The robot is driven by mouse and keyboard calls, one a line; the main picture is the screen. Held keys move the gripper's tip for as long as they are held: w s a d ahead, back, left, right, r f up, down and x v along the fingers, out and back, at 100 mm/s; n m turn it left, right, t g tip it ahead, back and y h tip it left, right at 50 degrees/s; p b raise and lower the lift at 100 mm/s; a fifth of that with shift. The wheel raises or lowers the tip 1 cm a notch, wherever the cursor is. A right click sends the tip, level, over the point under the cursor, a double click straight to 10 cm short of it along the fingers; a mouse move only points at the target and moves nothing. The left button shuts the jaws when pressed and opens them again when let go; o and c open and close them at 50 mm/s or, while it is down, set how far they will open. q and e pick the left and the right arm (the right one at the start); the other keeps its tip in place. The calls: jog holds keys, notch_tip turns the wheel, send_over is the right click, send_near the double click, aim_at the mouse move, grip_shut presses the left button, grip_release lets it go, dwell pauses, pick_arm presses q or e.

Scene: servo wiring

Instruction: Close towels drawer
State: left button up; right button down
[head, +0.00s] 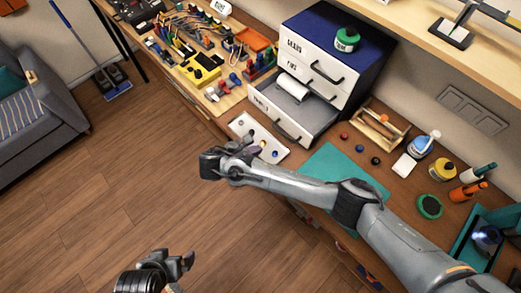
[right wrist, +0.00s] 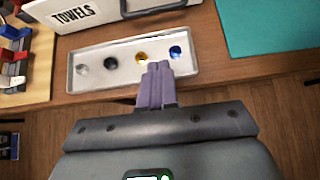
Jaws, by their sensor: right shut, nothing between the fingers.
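The towels drawer (head: 300,110) is the lowest drawer of the blue-and-white cabinet. It is pulled out and holds a white roll (head: 292,87). Its white front shows the TOWELS label (right wrist: 76,14) in the right wrist view, with a dark handle (right wrist: 155,9) beside it. My right gripper (head: 254,149) is in front of the drawer and apart from it. It is shut and empty, with its fingertips (right wrist: 157,68) over the near edge of a small tray. My left gripper (head: 182,264) is low in the head view, over the floor, away from the cabinet; its finger gap is unclear.
The pale tray (right wrist: 95,53) with several small coloured pieces lies between my right gripper and the drawer front. A green mat (head: 345,168) is to the right. Tools (head: 205,70) crowd the bench on the left.

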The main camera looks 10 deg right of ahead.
jog(key=x, duration=0.9)
jog(key=d, duration=0.1)
jog(key=w+d, duration=0.1)
jog(key=shift+w+d+r, duration=0.15)
jog(key=shift+d+r, duration=0.1)
jog(key=shift+r, duration=0.15)
pick_arm(q)
jog(key=shift+a+r, duration=0.1)
jog(key=shift+a, duration=0.05)
pick_arm(e)
jog(key=shift+w+d, duration=0.2)
jog(key=shift+d, duration=0.15)
